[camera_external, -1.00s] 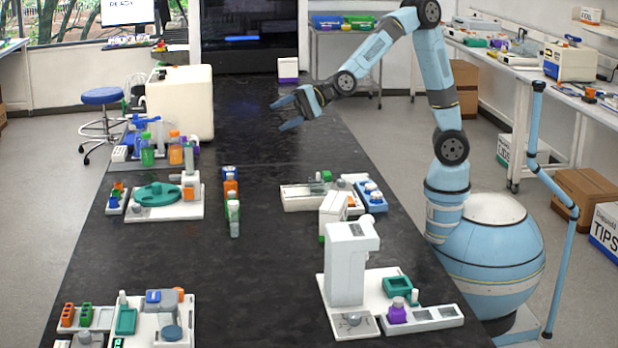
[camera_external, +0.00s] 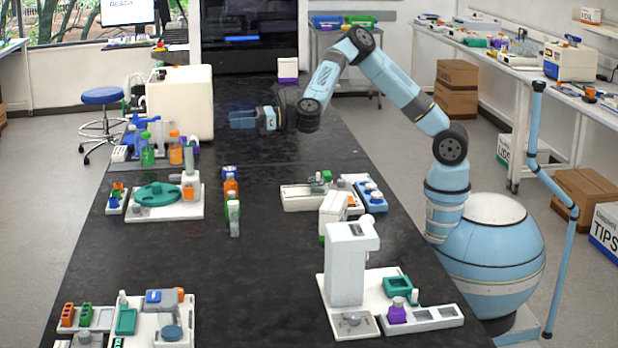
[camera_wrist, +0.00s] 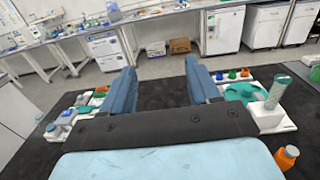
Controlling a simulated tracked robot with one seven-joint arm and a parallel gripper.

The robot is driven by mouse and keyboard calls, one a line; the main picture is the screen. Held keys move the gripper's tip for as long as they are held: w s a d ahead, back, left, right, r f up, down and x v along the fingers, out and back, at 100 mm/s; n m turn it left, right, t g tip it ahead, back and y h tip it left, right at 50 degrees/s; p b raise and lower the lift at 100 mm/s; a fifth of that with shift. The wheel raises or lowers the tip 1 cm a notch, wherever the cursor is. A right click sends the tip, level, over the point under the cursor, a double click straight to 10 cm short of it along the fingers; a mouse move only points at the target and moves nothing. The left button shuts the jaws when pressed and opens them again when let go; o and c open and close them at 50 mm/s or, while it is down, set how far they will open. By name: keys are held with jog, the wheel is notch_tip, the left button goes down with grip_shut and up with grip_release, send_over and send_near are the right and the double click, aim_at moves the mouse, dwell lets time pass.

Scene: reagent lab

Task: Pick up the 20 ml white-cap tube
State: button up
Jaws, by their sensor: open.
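A small clear tube with a pale cap and green showing on it (camera_external: 234,218) is in the middle of the black bench, at the near end of a short row of bottles; it may be the white-cap tube, but its volume cannot be read. I cannot make it out in the wrist view. My gripper (camera_external: 240,119) is above the far part of the bench, beyond the row and well apart from it, pointing left. In the wrist view my gripper (camera_wrist: 161,75) has its two blue fingers wide apart with nothing between them.
An orange bottle (camera_external: 231,187) and a blue-capped bottle (camera_external: 229,172) stand behind the tube. A station with a green disc (camera_external: 157,194) is left of the row. A tall white instrument (camera_external: 346,265) stands at right front. The bench centre is mostly clear.

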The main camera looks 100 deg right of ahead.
aim_at(234, 219)
notch_tip(234, 219, down, 32)
jog(key=shift+r, duration=0.1)
jog(key=shift+w+a, duration=0.1)
jog(key=shift+w, duration=2.45)
jog(key=c, duration=1)
